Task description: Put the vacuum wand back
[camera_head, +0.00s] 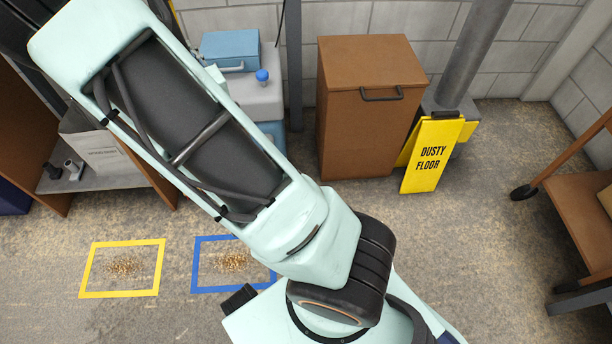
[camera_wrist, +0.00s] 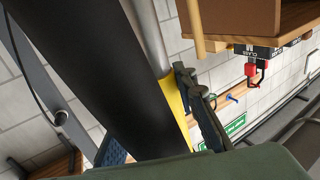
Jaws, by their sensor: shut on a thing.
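In the wrist view, a long, thick black shaft (camera_wrist: 100,75), which looks like the vacuum wand, runs from the top left down between my fingers. My gripper (camera_wrist: 152,118) is shut on it. The dark right finger shows beside the shaft, and a small bluish part shows at its left. The wand's ends are out of this view. In the head view my arm crosses the middle, and I cannot make out the gripper or the wand there.
A brown bin (camera_head: 366,115) and a yellow "dusty floor" sign (camera_head: 431,155) stand near the wall. A yellow frame (camera_head: 88,268) and a blue frame (camera_head: 198,265) on the floor hold debris. A brown cart (camera_head: 580,205) is at right. Floor between is clear.

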